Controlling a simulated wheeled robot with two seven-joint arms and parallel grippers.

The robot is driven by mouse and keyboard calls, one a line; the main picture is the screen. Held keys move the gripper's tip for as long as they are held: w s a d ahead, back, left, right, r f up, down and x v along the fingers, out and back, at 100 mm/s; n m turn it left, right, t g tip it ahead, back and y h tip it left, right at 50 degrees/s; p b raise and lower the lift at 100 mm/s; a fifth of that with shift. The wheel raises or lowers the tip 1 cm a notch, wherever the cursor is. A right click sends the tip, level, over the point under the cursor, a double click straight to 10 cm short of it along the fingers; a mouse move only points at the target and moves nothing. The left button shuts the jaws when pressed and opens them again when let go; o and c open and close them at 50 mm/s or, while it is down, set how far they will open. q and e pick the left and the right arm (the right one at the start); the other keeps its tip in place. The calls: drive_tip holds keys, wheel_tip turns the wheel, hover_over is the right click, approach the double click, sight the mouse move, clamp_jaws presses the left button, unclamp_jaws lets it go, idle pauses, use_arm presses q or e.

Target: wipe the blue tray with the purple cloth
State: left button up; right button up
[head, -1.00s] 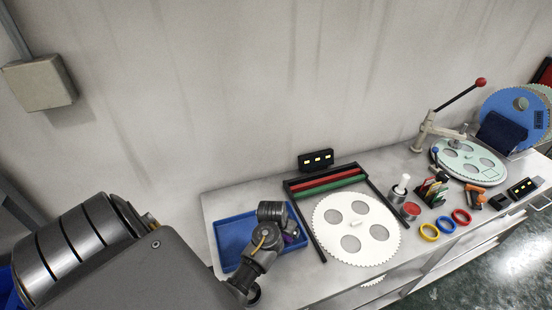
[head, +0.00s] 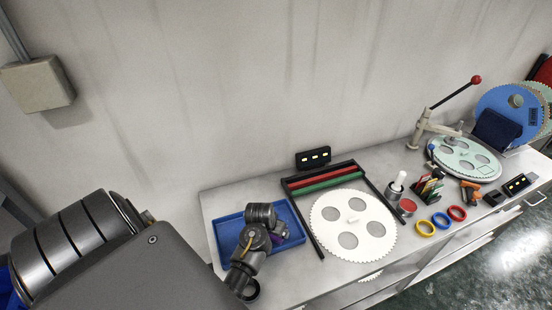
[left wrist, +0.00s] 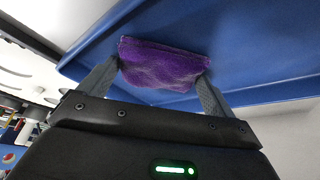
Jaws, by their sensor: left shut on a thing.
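The blue tray (head: 223,230) lies at the left end of the bench. In the left wrist view its floor and rim (left wrist: 275,90) fill the upper part. The purple cloth (left wrist: 162,66) is bunched between the two fingers of my left gripper (left wrist: 160,78), which is shut on it. The cloth is at the tray floor; I cannot tell how firmly it touches. My right gripper is not in view.
Right of the tray, a black frame (head: 308,225) with red and green bars stands beside a white toothed disc (head: 353,245). Farther right are a red tin (head: 407,205), coloured rings (head: 441,220) and a lever press (head: 424,130). The wall (head: 200,90) rises behind the bench.

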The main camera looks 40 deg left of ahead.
use_arm(q)
drive_tip(key=shift+r, duration=0.15)
wheel_tip(320, 180, up, 6)
drive_tip(key=p, duration=0.6)
drive_tip(key=shift+r, duration=1.4)
